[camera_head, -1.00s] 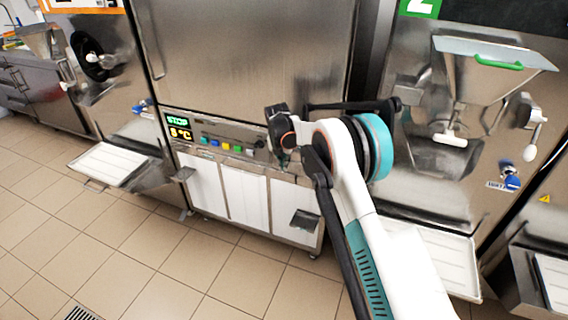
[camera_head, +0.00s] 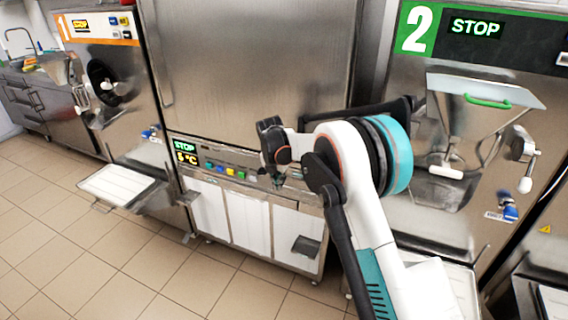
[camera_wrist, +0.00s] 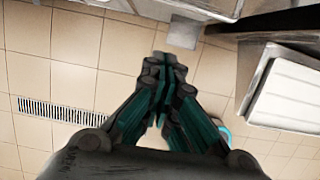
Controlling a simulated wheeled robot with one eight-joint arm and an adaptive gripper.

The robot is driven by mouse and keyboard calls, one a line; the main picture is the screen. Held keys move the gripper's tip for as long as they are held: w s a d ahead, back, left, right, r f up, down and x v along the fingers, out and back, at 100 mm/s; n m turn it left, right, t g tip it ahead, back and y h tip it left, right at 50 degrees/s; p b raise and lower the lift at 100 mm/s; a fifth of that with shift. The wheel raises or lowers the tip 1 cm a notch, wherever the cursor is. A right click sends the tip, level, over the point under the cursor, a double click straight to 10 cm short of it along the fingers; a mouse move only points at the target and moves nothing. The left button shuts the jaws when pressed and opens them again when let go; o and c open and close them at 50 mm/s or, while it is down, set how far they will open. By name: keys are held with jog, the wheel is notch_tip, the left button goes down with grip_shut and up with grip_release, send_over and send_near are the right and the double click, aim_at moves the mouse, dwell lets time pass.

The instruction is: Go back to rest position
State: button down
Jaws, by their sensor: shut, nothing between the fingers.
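My gripper (camera_wrist: 165,75) shows in the wrist view, pointing down over the tiled floor. Its dark and teal fingers meet at the tips, with nothing between them. In the head view my white and teal arm rises from the lower right and bends in front of the middle steel cabinet. The fingers cannot be made out clearly in the head view.
A steel cabinet (camera_head: 250,60) with a STOP display stands in the middle. Batch freezer 1 (camera_head: 100,60) is on the left with a white tray (camera_head: 118,184). Batch freezer 2 (camera_head: 440,120) is on the right, close behind my arm. The tiled floor (camera_head: 50,250) at left is clear. A floor drain (camera_wrist: 60,110) shows in the wrist view.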

jog(key=s+d+r+m+t+y, duration=0.1)
jog(key=s+d+r+m, duration=0.7)
jog(key=r, duration=0.3)
jog(key=s+d+r+m+t, duration=0.1)
jog(key=s+d+r+m, duration=0.7)
jog(key=r, duration=0.4)
jog(key=s+d+f+m, duration=0.1)
jog(key=s+d+m, duration=0.2)
jog(key=s, duration=0.7)
jog(key=s+d+f+m+t, duration=0.1)
jog(key=s+d+m, duration=0.2)
jog(key=s+m, duration=0.4)
jog(key=s+d+f+m+t, duration=0.1)
jog(key=s+d+m, duration=0.3)
jog(key=s, duration=0.9)
jog(key=shift+m, duration=1)
jog(key=shift+t, duration=0.3)
